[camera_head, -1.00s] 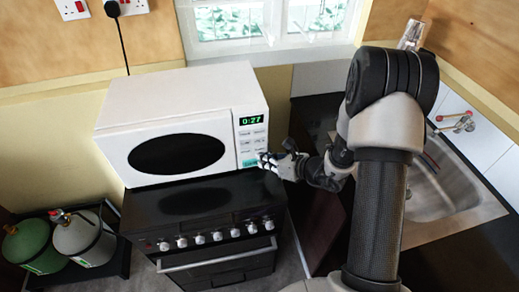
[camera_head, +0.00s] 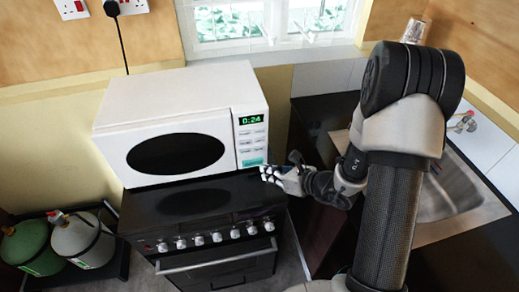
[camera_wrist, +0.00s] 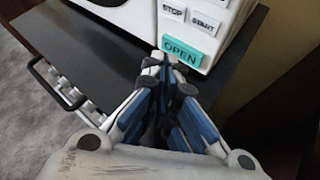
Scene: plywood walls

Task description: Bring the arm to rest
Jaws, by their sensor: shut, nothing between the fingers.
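My gripper (camera_head: 268,174) is shut and empty in the head view. It is just in front of the lower right corner of the white microwave (camera_head: 183,127), over the right end of the black stove top. In the wrist view my gripper (camera_wrist: 160,66) has its fingertips together, just below the teal OPEN button (camera_wrist: 183,50). I cannot tell if the fingertips touch the microwave. Its door is closed and its green display (camera_head: 251,120) is lit, reading about 0:24. My arm runs along the right side of the head view.
The black stove (camera_head: 215,220) with knobs and a handle stands under the microwave. A steel sink (camera_head: 445,190) is at the right, partly behind my arm. Two gas cylinders (camera_head: 82,240) stand at the lower left. A window (camera_head: 262,20) is behind.

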